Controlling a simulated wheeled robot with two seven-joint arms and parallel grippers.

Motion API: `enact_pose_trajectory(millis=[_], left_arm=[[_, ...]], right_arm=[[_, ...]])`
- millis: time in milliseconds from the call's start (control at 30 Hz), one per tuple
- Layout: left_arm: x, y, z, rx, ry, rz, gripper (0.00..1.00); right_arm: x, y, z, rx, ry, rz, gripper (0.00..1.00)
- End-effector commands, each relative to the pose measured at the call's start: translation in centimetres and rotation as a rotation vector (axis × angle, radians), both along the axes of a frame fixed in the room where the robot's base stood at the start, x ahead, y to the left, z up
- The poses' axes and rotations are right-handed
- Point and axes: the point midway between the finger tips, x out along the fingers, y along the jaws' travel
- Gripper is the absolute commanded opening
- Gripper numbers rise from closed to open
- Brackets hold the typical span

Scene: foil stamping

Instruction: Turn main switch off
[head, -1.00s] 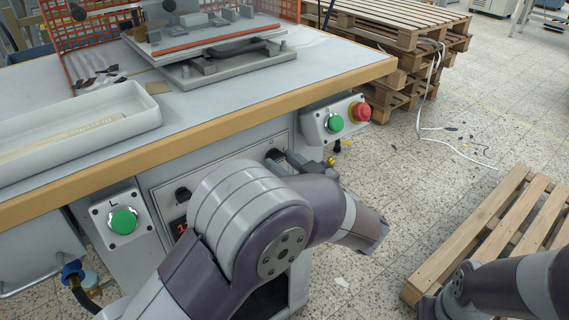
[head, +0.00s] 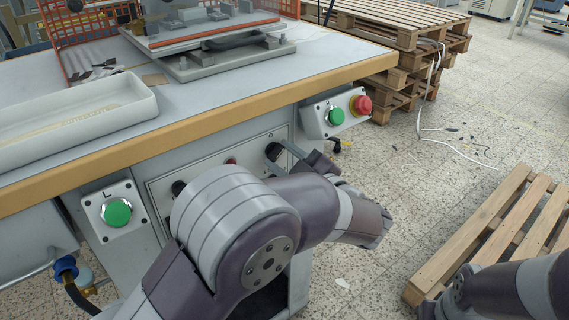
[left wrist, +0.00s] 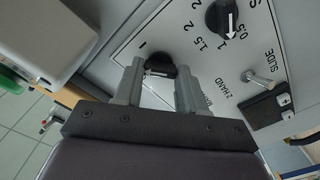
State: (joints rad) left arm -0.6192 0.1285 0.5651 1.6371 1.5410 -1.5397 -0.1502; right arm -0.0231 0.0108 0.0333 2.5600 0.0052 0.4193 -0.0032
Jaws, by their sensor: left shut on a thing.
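The main switch is a black rotary knob (left wrist: 160,68) with a white mark, on the machine's light front panel. It also shows in the head view (head: 272,151), below the table edge and partly hidden by my gripper. My left gripper (left wrist: 158,80) has one finger on each side of the knob and is shut on it. In the head view my left gripper (head: 278,159) reaches the panel from the right, behind my forearm. The white mark lies roughly crosswise between the fingers. An "I" label is printed beside the knob. My right gripper is out of view.
Another dial (left wrist: 222,17) and a small toggle lever (left wrist: 258,78) sit right of the fingers. A box with a green button (head: 336,117) and red emergency button (head: 361,104) hangs close above the gripper. Another green button (head: 117,212) is at left. A pallet (head: 490,240) lies at right.

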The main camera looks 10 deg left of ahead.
Motion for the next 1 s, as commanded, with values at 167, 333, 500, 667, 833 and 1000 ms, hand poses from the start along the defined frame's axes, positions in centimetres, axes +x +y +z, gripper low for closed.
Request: enact_pose_trajectory(millis=[167, 333, 500, 667, 833, 1000], left_arm=[[0.0, 0.0, -0.5, -0.101, -0.129, -0.001, 0.10], [0.0, 0.0, -0.6, -0.202, -0.257, -0.001, 0.10], [0.0, 0.0, -0.6, -0.300, -0.384, -0.001, 0.10], [0.0, 0.0, -0.7, -0.385, -0.491, 0.000, 0.10], [0.0, 0.0, -0.6, -0.459, -0.587, 0.000, 0.10], [0.0, 0.0, -0.4, -0.515, -0.658, 0.000, 0.10]], right_arm=[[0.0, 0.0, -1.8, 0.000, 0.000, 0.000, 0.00], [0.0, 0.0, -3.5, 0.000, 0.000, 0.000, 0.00], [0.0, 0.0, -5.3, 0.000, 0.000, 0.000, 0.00], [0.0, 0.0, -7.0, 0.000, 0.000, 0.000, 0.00], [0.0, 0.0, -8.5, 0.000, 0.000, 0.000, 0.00], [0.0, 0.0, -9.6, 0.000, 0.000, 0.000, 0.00]])
